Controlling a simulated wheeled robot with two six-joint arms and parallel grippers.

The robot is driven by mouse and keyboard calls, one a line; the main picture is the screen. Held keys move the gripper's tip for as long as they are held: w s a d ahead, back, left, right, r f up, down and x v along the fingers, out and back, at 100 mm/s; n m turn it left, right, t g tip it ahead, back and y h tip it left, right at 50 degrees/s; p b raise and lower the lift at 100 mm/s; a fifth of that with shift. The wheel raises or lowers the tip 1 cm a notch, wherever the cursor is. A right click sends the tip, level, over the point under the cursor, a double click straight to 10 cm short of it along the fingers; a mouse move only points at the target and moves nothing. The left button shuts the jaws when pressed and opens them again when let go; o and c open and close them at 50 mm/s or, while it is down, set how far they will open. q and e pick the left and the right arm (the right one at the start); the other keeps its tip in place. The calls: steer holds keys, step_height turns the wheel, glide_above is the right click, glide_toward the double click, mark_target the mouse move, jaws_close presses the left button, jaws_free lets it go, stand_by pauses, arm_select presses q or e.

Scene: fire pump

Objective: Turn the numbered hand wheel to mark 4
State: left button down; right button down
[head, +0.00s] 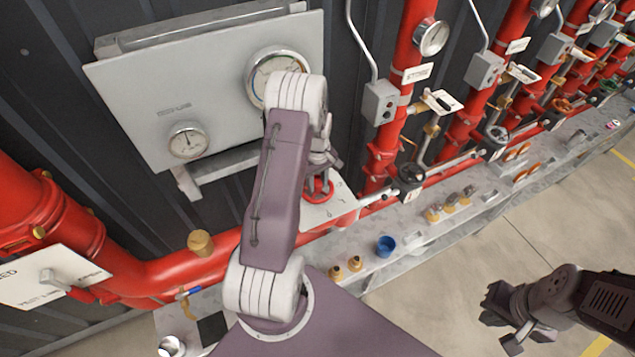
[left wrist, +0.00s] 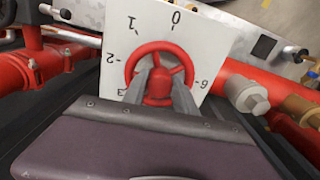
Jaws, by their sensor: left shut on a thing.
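The red hand wheel (left wrist: 161,68) sits in front of a white number plate (left wrist: 197,24) in the left wrist view. The figures 0, 1, 2, 3 and 6 show around the rim, upside down; the lower part of the plate, where 4 might be, is hidden. My left gripper (left wrist: 160,88) has its two fingers on either side of the wheel's red hub and is shut on it. In the head view the wheel (head: 319,189) is partly hidden behind my left arm. My right gripper (head: 505,318) hangs empty and open at the lower right, far from the wheel.
A grey panel with gauges (head: 130,105) stands behind my left arm. Red pipes (head: 408,90) with valves line the wall. A grey ledge (head: 410,235) holds small fittings and a blue cup (head: 385,246). The floor at right (head: 540,215) is clear.

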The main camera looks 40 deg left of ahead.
mark_target(317, 184)
arm_select(q)
steer(key=c, duration=1.3)
jaws_free()
steer(key=shift+n, duration=0.9)
steer(key=shift+c, duration=0.2)
steer(key=o, duration=0.5)
step_height(317, 184, up, 7)
steer(key=p, duration=0.5)
steer(key=shift+r, duration=0.1)
